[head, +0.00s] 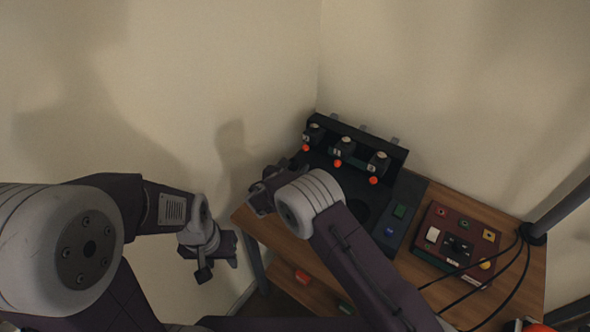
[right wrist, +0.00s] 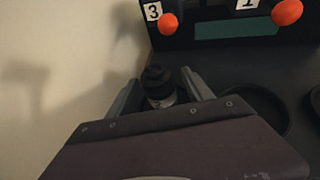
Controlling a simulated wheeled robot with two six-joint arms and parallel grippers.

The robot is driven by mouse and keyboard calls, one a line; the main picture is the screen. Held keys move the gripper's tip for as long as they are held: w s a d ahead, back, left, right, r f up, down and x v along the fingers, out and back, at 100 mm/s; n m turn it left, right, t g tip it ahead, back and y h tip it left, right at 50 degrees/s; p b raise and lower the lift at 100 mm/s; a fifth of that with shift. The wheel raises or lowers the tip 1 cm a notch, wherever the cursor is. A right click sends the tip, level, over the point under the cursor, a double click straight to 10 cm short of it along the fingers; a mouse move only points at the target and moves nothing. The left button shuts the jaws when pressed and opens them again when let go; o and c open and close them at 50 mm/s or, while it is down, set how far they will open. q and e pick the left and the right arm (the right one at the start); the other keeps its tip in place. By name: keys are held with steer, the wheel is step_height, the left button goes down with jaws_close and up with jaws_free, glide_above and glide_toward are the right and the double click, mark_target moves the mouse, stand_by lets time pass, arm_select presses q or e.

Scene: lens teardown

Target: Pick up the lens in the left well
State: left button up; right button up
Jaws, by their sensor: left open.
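In the right wrist view a lens (right wrist: 158,85), a small dark cylinder with a pale band low down, stands between the fingers of my right gripper (right wrist: 160,96). Whether both fingers touch it is unclear, and its base is hidden by the gripper body. In the head view my right gripper (head: 262,196) is at the left end of the dark fixture, and the lens cannot be made out there. A round dark well (right wrist: 262,112) lies right of the gripper and looks empty. My left gripper (head: 207,265) is open and empty, left of the table and low.
The fixture's back panel (head: 388,146) carries several dark units with orange knobs (head: 337,163). A red control box (head: 457,246) with black cables sits on the wooden table (head: 412,277) at right. Pale walls close off the left and back. My right forearm covers part of the fixture.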

steer(key=shift+s+a+r, duration=0.1)
steer(key=shift+s+r, duration=0.3)
steer(key=shift+s, duration=0.1)
steer(key=c, duration=0.5)
steer(key=shift+s+r, duration=0.1)
steer(key=shift+s, duration=0.1)
steer(key=c, duration=0.5)
steer(key=shift+w+f, duration=0.2)
jaws_close()
steer(key=shift+w+f, duration=0.1)
steer(key=shift+w, duration=0.05)
arm_select(q)
steer(key=shift+s+a+r+p, duration=0.1)
steer(key=shift+s+r+p, duration=0.05)
steer(key=shift+r+p, duration=0.45)
steer(key=shift+s+r+p, duration=0.15)
steer(key=shift+r+p, duration=0.3)
steer(key=shift+r, duration=0.1)
arm_select(e)
step_height(320, 180, up, 18)
